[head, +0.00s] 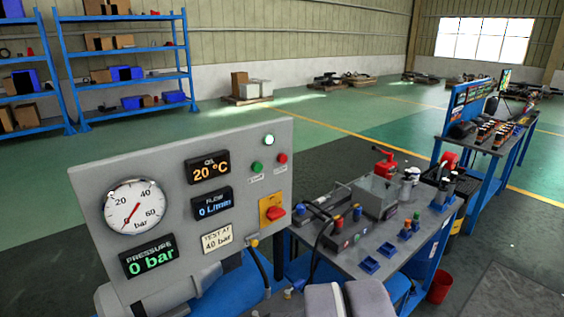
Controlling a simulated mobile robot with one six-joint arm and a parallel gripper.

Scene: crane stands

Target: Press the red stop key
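The grey upright panel (92,205) stands at the left front. A small round red key (282,158) sits near its upper right edge, with a small unreadable label under it. A green key (257,167) is just left of it, and a pale lit lamp (269,140) is above them. Nothing covers the red key. My gripper is not visible. Grey rounded parts at the bottom edge look like my arm.
The panel has a dial gauge (135,206) at zero and displays reading 20 °C, 0 L/min and 0 bar. A card says test at 40 bar. A workbench (340,258) with fittings adjoins it on the right. A red bucket (439,286) stands on the floor. Blue shelves (130,49) stand behind.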

